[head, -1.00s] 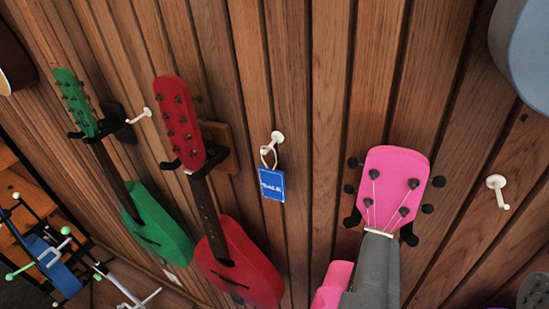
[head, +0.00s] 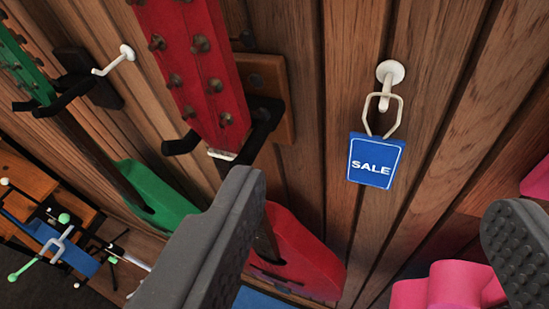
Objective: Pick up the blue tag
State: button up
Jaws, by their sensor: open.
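The blue tag (head: 374,161) reads "SALE" in white. It hangs by a pale loop (head: 384,112) from a white wall peg (head: 391,74), flat near the wood wall, right of centre in the head view. My gripper (head: 375,218) is open. Its left finger shows at the bottom centre and its right finger, with a studded pad, at the lower right edge. The tag is seen above and between the fingers, farther off toward the wall, and nothing is held.
A red ukulele (head: 192,70) hangs on a wooden bracket left of the tag. A green ukulele (head: 155,198) hangs farther left beside another white peg (head: 127,53). A pink ukulele (head: 449,287) is at the lower right, near the right finger.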

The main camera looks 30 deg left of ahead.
aim_at(373, 161)
jog(key=w+f+h+p, duration=0.1)
jog(key=w+f, duration=0.2)
jog(key=w+f+m+h+p, duration=0.1)
jog(key=w+f+p, duration=0.1)
jog(key=w+f, duration=0.1)
jog(key=w+f+h+p, duration=0.1)
jog(key=w+f, duration=0.2)
jog(key=f, duration=0.1)
jog(key=shift+a+m, duration=0.3)
jog(key=shift+a, duration=0.1)
jog(key=shift+x, duration=2)
jog(key=shift+w+d+f+p, duration=0.1)
jog(key=shift+w+f+p, duration=0.2)
jog(key=shift+w, duration=0.1)
jog(key=shift+f, duration=0.15)
jog(key=c, duration=1)
